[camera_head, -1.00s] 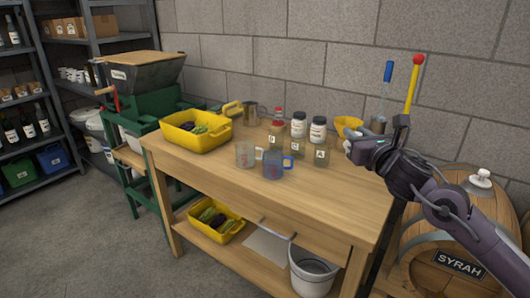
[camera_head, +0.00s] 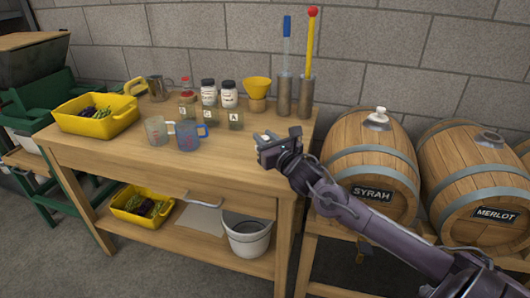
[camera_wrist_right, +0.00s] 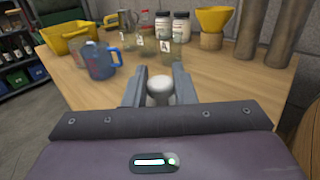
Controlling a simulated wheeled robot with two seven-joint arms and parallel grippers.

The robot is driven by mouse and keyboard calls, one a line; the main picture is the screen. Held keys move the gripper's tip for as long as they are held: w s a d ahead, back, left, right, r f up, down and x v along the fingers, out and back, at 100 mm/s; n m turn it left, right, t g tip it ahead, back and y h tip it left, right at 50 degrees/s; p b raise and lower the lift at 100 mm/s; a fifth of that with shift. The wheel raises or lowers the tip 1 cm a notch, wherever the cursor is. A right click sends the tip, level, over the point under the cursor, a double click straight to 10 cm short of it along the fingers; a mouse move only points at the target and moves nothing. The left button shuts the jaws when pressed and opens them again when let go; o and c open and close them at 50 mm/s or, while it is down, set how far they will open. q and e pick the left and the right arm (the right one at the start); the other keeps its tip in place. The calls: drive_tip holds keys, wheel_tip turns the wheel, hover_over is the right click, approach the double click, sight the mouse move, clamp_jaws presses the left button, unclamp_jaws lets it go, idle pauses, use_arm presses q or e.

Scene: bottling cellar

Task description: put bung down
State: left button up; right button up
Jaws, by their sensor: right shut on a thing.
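My right gripper (camera_head: 268,143) is over the right end of the wooden workbench (camera_head: 225,150), beside the jars. In the right wrist view its two fingers (camera_wrist_right: 159,88) are shut on a pale grey, round-topped bung (camera_wrist_right: 160,86). The bung's lower part is hidden by the gripper body in that view. I cannot tell whether it touches the bench top. In the head view the held bung is mostly hidden by the gripper. My left gripper is not in view.
Blue measuring jug (camera_head: 187,135), clear jug (camera_head: 157,131), small labelled jars (camera_head: 236,119), yellow funnel (camera_head: 257,88) and metal cylinders (camera_head: 306,97) stand on the bench. Syrah barrel (camera_head: 350,150) and Merlot barrel (camera_head: 465,170) stand right. The bench front right is clear.

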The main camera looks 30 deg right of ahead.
wheel_tip(320, 180, down, 5)
drive_tip(key=shift+r, duration=0.2)
drive_tip(key=o, duration=1)
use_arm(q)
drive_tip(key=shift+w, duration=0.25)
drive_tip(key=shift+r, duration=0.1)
use_arm(e)
drive_tip(key=shift+r, duration=0.1)
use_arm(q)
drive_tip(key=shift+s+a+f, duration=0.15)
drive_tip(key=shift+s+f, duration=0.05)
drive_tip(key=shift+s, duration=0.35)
use_arm(e)
drive_tip(key=s, duration=0.8)
drive_tip(key=s+a, duration=0.1)
drive_tip(key=s, duration=0.3)
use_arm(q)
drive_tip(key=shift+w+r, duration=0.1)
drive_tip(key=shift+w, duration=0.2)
